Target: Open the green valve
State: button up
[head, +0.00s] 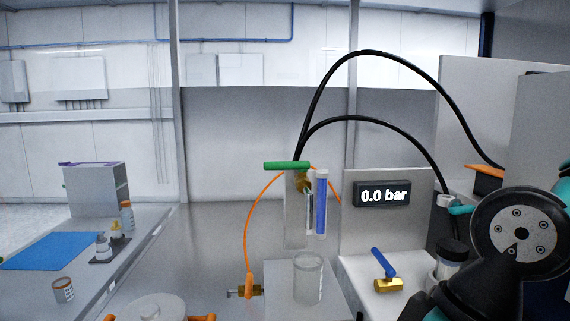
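The green valve's handle (286,165) is a horizontal green bar on top of a grey upright block (294,225), left of centre in the head view. Its brass body (304,184) shows partly beneath the handle. The handle lies crosswise in the picture; the frame does not show whether the valve is open or shut. My arm's dark links and a round grey joint cap fill the lower right, well apart from the green valve. My gripper does not show in this view.
A blue-handled brass valve (388,285) and a display reading 0.0 bar (384,194) are to the right. A blue-filled tube (321,205), clear jar (308,278), orange tube (246,225) and black hoses (372,53) surround the green valve. A bench (150,238) is left.

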aim_at(302, 166)
jog(key=k, duration=1.35)
jog(key=u, duration=0.7)
jog(key=i, duration=1.5)
jog(key=z, duration=0.35)
